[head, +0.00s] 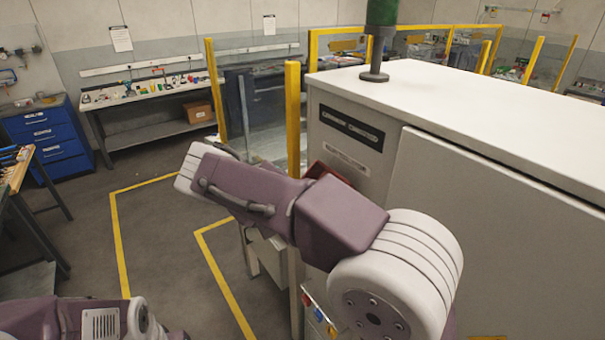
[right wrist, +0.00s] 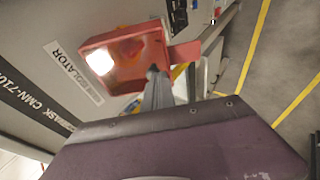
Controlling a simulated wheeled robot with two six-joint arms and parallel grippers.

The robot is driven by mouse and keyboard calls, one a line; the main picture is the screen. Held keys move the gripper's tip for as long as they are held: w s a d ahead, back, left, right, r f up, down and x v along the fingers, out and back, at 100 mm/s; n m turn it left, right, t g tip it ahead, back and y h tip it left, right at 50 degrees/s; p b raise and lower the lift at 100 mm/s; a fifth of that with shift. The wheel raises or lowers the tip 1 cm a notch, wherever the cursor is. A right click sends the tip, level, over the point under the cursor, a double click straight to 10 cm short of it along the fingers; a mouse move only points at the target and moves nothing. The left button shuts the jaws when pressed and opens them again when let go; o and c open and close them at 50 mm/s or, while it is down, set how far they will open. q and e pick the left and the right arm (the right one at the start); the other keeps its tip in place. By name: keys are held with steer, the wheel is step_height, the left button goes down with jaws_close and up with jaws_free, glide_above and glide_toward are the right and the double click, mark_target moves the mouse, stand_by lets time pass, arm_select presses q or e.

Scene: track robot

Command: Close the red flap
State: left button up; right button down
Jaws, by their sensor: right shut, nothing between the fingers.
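A red open-fronted box with a red flap (right wrist: 120,58) is fixed on the grey cabinet face in the right wrist view. A bright spot of light shows inside it, and a red tab (right wrist: 184,56) sticks out at its right. In the head view only a small red part (head: 334,171) shows behind my right arm. My right gripper (right wrist: 156,76) is shut and empty, with its fingertips by the lower right edge of the red part. I cannot tell whether they touch. The head view hides this gripper behind the arm. My left gripper is not in view; only part of that arm shows.
The white-topped cabinet (head: 480,100) fills the right, with a green-topped post (head: 375,50) on it. Yellow posts (head: 292,115) and a clear barrier stand behind. A workbench (head: 150,95) and blue drawers (head: 48,138) are far left. The floor at left is open, with yellow lines.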

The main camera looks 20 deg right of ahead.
steer(key=w+d+f+n+t+h+b, duration=0.1)
steer(key=d+f+t+h+b, duration=0.1)
steer(key=f+b, duration=0.4)
steer(key=d+f+t+h+b, duration=0.2)
steer(key=f+h+b, duration=0.3)
steer(key=b, duration=0.8)
steer(key=shift+w+d+f+n+h, duration=0.3)
steer(key=shift+w+d+f+n, duration=0.1)
steer(key=shift+d+f, duration=0.4)
steer(key=shift+a+f, duration=0.1)
steer(key=shift+f, duration=0.05)
